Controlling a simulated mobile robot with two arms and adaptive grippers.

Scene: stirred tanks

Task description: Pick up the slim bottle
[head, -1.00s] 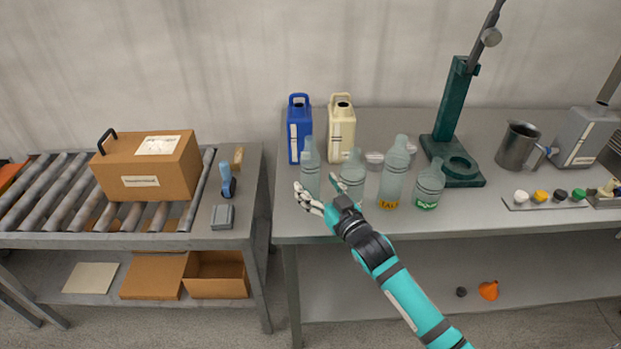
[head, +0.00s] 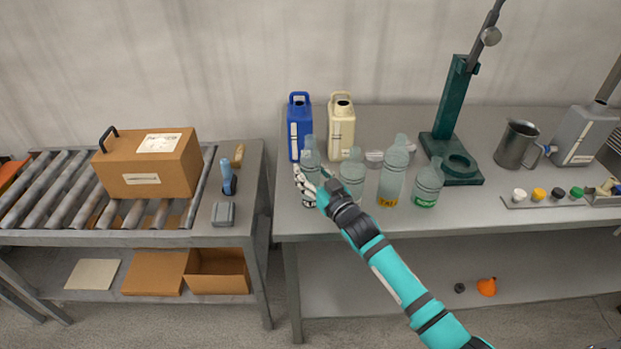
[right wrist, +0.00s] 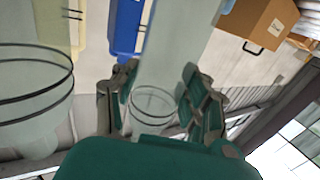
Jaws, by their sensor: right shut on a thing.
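The slim bottle (head: 310,157) is the leftmost of the clear greenish bottles on the grey bench, narrow and upright. My right gripper (head: 309,184) is shut on it, with fingers on both sides of its body; its lower part is mostly hidden by the hand. In the right wrist view the bottle (right wrist: 172,50) runs between the two fingers (right wrist: 160,98). I cannot tell whether its base has left the bench. My left gripper is not in view.
Close to the right stand a short bottle (head: 352,177), a tall yellow-labelled bottle (head: 392,172) and a green-labelled bottle (head: 428,186). Blue (head: 299,128) and cream (head: 341,130) jugs stand behind. A green stand (head: 452,125) is further right. The bench's front left corner is clear.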

